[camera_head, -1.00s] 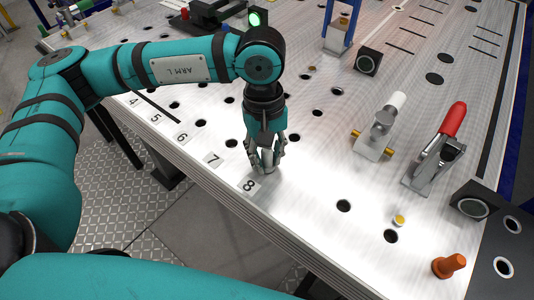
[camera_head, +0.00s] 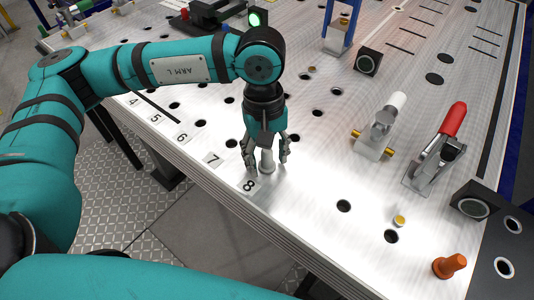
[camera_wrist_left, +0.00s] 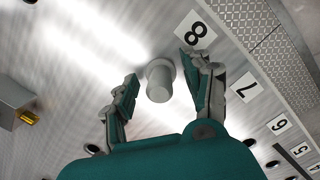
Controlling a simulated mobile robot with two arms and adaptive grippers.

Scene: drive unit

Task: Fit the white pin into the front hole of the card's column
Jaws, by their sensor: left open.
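The white pin (camera_head: 267,161) stands upright on the metal plate just behind the label 8 (camera_head: 249,186). It lines up with the front row of holes, but the spot under it is hidden, so I cannot see how deep it sits. My left gripper (camera_head: 266,163) points down with its fingers open on both sides of the pin. In the left wrist view the pin (camera_wrist_left: 160,80) shows as a pale cylinder with a wider rim, with a gap to each finger. No separate card shows, only number labels along the edge. My right gripper is not in view.
Front holes by label 7 (camera_head: 213,159) and label 6 (camera_head: 182,138) are empty. A red-handled toggle clamp (camera_head: 434,148), a white-topped fixture (camera_head: 384,126) and an orange knob (camera_head: 449,266) stand to the right. Bare plate with open holes lies between them and the gripper.

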